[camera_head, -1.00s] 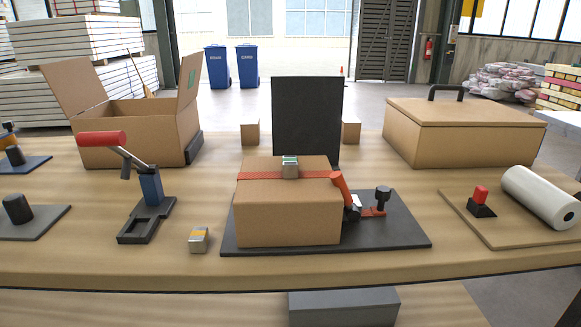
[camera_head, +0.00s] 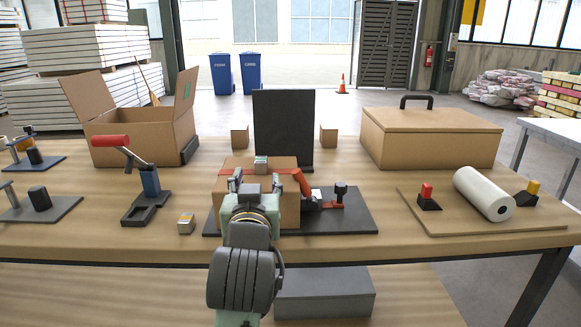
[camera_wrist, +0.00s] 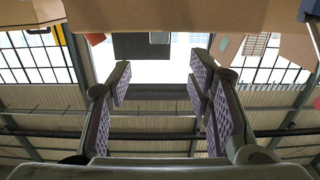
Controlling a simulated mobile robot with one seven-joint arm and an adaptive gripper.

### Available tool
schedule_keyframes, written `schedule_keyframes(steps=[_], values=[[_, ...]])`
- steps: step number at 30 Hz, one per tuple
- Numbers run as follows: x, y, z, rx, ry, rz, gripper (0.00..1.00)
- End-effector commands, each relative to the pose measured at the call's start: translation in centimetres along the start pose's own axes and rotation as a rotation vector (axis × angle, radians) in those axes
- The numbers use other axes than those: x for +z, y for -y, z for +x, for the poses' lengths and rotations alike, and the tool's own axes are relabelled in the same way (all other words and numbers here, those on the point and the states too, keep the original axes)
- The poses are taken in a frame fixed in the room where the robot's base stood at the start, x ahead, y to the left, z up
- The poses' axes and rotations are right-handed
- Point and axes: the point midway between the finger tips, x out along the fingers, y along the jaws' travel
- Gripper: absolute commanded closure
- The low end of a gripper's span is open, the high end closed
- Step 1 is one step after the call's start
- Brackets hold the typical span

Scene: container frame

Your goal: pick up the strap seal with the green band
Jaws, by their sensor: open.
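The strap seal with the green band (camera_head: 261,164) is a small metal block on top of the strapped cardboard box (camera_head: 289,209), on the red strap (camera_head: 234,172). In the upside-down wrist view, a grey block that looks like this seal (camera_wrist: 160,38) shows at the box edge, beyond and between the finger directions. My gripper (camera_head: 256,181) is open and empty in front of the box, its fingers pointing toward it; the wrist view also shows the spread fingers (camera_wrist: 160,78). My gripper hides part of the box front. Another seal with a yellow band (camera_head: 186,223) stands on the table to the left.
A red tensioner (camera_head: 304,186) sits right of the box on a dark plate (camera_head: 358,218). A black panel (camera_head: 283,125) stands behind the box. A red-handled lever tool (camera_head: 145,185) stands left. Bare tabletop (camera_head: 100,238) lies front left.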

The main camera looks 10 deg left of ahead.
Motion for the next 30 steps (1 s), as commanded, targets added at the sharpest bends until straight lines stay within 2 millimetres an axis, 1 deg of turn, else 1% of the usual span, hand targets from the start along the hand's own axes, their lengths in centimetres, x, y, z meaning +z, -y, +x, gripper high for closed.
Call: schedule_keyframes(steps=[3, 8, 17, 21, 27, 30], values=[[0.2, -0.3, 0.3, 0.008, 0.026, 0.002, 0.53], [-0.2, -0.3, 1.2, 0.009, 0.031, -0.001, 0.53], [0.0, -0.3, 2.8, 0.006, 0.028, -0.001, 0.53], [0.5, -0.3, 4.8, 0.007, 0.025, 0.002, 0.53], [0.4, -0.2, 6.0, 0.006, 0.022, 0.003, 0.53], [0.0, -0.1, 7.3, 0.005, 0.024, 0.003, 0.53]])
